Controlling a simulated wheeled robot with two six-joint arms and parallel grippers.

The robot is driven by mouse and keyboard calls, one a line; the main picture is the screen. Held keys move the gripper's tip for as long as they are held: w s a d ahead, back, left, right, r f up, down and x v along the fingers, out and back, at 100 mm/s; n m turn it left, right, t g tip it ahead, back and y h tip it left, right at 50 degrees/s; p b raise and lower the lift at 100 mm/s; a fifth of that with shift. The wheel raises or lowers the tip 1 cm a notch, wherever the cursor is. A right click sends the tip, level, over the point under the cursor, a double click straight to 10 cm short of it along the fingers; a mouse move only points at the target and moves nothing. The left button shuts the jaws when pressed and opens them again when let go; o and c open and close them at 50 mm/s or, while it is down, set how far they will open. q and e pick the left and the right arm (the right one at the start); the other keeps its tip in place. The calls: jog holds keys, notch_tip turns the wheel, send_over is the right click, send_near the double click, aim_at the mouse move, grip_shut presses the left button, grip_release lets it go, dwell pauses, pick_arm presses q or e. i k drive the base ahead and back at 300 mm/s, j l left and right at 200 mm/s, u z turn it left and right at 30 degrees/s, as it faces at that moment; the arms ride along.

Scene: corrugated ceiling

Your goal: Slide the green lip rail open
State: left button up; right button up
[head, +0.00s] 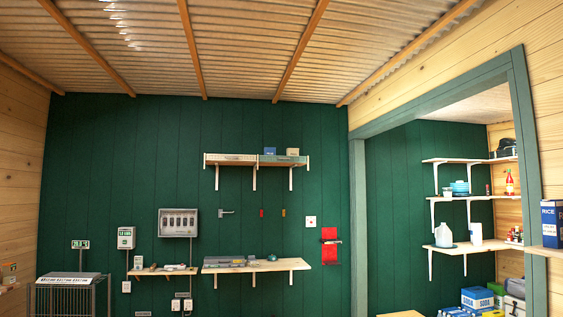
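A wall shelf (256,166) on the dark green back wall has a low front lip in two lengths. The right length looks grey-green and is probably the green lip rail (281,160); the left length (231,158) looks paler grey. The two lengths meet near the middle of the shelf. At this size I cannot tell how far the rail is slid. A blue box (270,151) and a tan box (293,152) show above the right length, their lower parts hidden. Neither of my grippers is in view.
Below is a wooden shelf (290,265) with grey items on it, and a grey panel box (178,222) hangs to the left. A red cloth (329,246) hangs at right. A green-framed opening (358,230) leads to stocked corner shelves. A wire cage (68,297) stands lower left.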

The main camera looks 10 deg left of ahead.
aim_at(262, 157)
jog(key=i+u, duration=0.25)
jog(key=i, duration=5.05)
jog(key=i+u, duration=0.25)
jog(key=i, duration=0.45)
jog(key=i+l+u, duration=0.25)
jog(key=i, duration=0.45)
